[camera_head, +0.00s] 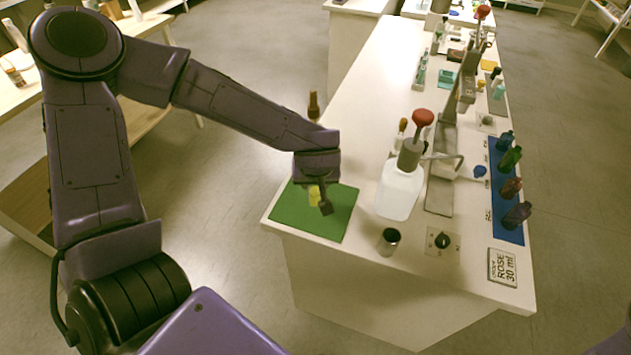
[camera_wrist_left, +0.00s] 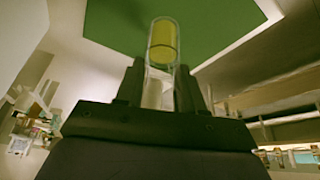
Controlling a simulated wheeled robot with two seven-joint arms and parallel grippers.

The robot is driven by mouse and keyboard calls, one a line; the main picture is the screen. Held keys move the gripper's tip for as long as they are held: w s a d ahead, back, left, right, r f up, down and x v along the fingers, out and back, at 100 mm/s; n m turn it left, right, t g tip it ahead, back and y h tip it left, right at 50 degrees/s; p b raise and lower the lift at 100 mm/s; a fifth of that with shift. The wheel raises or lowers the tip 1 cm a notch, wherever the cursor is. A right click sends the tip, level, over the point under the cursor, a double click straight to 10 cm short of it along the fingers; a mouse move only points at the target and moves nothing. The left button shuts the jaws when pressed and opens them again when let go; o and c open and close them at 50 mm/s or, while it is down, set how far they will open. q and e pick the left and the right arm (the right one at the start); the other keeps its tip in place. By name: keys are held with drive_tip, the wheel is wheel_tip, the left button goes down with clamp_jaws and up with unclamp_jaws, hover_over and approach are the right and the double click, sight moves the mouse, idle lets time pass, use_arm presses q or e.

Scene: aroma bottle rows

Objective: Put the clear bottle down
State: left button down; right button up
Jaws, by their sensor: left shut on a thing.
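The clear bottle (camera_wrist_left: 162,45) is a see-through cylinder with yellow in its far part. It stands between the two fingers of my left gripper (camera_wrist_left: 160,88), which is shut on it. In the head view my left gripper (camera_head: 318,196) is over the green mat (camera_head: 290,207) at the near left corner of the white table, and the yellow of the bottle (camera_head: 314,191) shows beside a finger. I cannot tell whether the bottle touches the mat. My right gripper is not in view.
A white jug with a red-topped pump (camera_head: 398,190) stands right of the mat. A small metal cup (camera_head: 388,241) stands near the front edge. A brown bottle (camera_head: 313,105) shows behind my wrist.

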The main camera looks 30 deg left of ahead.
use_arm(q)
drive_tip(key=c, duration=0.7)
unclamp_jaws()
drive_tip(key=shift+f, duration=0.1)
